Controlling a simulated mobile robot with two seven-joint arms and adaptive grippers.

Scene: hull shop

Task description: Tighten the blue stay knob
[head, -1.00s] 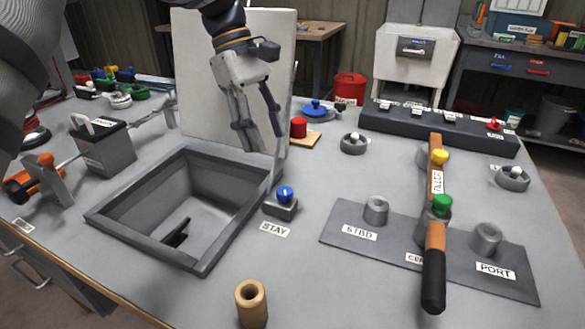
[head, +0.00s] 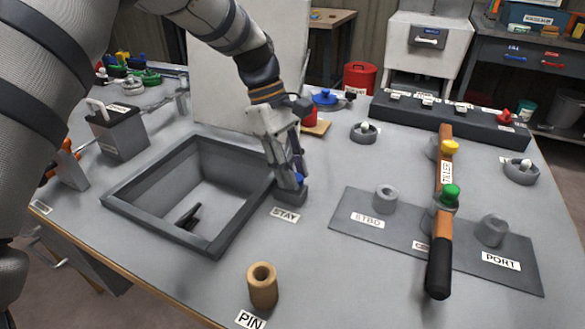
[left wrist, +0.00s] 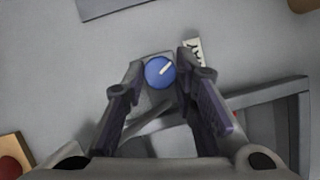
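The blue stay knob (head: 299,180) sits on a small grey block (head: 291,197) behind the STAY label (head: 285,214), at the right edge of the hatch opening. In the head view my left gripper (head: 291,182) points down over it and hides most of it. In the left wrist view the round blue knob (left wrist: 160,72) with its white pointer mark lies between the two fingertips of my left gripper (left wrist: 160,70). The fingers stand apart, one on each side, very close to the knob; I cannot see clear contact. My right gripper is not in view.
The framed hatch opening (head: 128,203) lies left of the knob. A wooden pin holder (head: 262,286) stands in front. The tiller (head: 440,255) and its grey plate (head: 385,233) lie to the right. A red cylinder (head: 310,116) stands behind the gripper.

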